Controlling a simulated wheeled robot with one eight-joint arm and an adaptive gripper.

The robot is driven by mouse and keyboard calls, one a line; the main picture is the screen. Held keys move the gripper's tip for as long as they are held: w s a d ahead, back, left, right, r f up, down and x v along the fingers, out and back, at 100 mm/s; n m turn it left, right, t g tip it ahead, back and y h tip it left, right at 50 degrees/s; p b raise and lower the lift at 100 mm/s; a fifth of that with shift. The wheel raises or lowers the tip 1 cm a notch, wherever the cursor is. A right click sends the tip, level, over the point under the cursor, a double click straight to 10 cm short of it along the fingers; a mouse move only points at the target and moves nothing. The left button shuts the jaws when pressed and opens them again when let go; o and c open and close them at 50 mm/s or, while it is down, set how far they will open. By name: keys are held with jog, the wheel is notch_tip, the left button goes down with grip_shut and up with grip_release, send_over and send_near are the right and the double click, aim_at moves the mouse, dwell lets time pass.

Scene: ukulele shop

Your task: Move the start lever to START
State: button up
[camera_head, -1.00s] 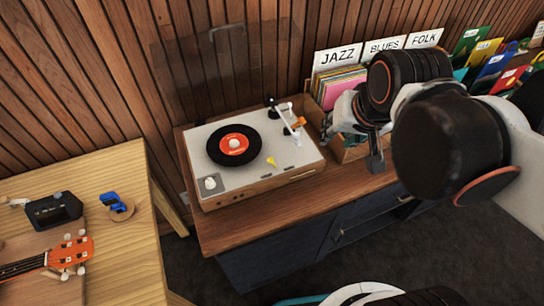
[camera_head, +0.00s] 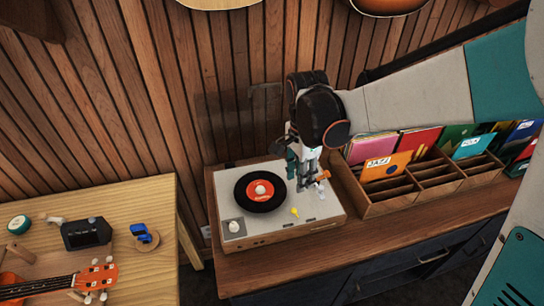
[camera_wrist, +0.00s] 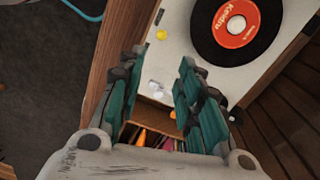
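A turntable (camera_head: 262,236) with a black record (camera_head: 245,203) and red label sits on the cabinet. A small yellow piece (camera_head: 295,212) stands on its deck, right of the record; it also shows in the wrist view (camera_wrist: 161,34). A white knob (camera_head: 233,226) is at the deck's front left corner. I cannot read any START marking, so which control is the start lever is unclear. My gripper (camera_head: 303,180) is over the deck's right side, by the tonearm. In the wrist view its teal fingers (camera_wrist: 161,60) are apart, with small white parts (camera_wrist: 155,88) showing between them.
A wooden record crate (camera_head: 400,205) with several sleeves stands just right of the turntable. A clear upright panel (camera_head: 266,108) is behind it, near my arm. A wooden table (camera_head: 150,190) at the left holds a ukulele (camera_head: 65,280). The cabinet top (camera_head: 290,268) in front is clear.

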jog(key=f+b, duration=0.3)
jog(key=f, duration=0.1)
jog(key=f+b, duration=0.3)
jog(key=f, duration=0.2)
jog(key=s+f+b, duration=0.1)
jog(key=f+b, duration=0.2)
jog(key=f, duration=0.2)
jog(key=shift+a+b, duration=0.25)
jog(key=shift+b, duration=0.1)
grip_shut()
